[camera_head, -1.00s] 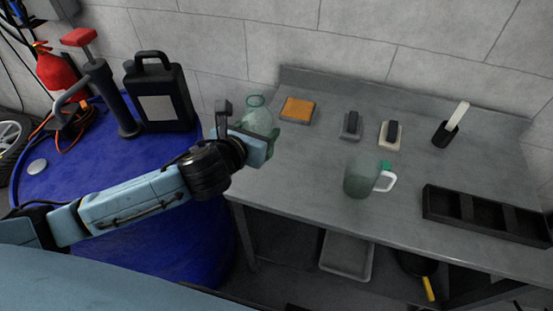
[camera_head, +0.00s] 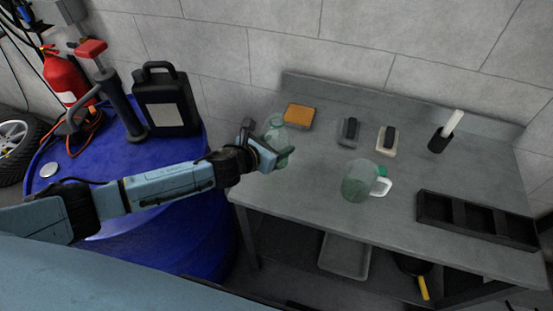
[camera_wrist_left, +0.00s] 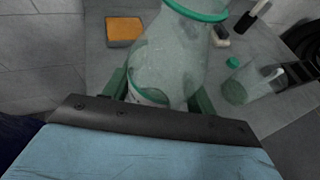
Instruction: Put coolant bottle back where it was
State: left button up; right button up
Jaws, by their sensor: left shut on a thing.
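The coolant bottle (camera_head: 276,134) is clear and greenish, and stands roughly upright at the table's left end. My left gripper (camera_head: 274,158) is shut on it, low on its body. In the left wrist view the bottle (camera_wrist_left: 170,62) fills the middle, with a green rim on top and green fingers on both sides. I cannot tell whether its base touches the grey table (camera_head: 310,185). My right gripper is not in view.
An orange sponge (camera_head: 299,116) lies behind the bottle. A blue drum (camera_head: 100,165) with a black canister (camera_head: 166,103) stands left. Bare tabletop lies between bottle and jug.

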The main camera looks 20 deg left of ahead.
pick_arm(q)
notch_tip(320, 180, down, 5)
jog(key=shift+r+b, duration=0.1)
jog(key=shift+b, duration=0.6)
jog(key=o, duration=1.1)
jog(key=shift+o, duration=0.2)
jog(key=shift+s+a+r, duration=0.1)
jog(key=shift+s+r, duration=0.05)
jog(key=p+v, duration=0.1)
jog(key=v, duration=1)
jog(key=shift+s, duration=0.25)
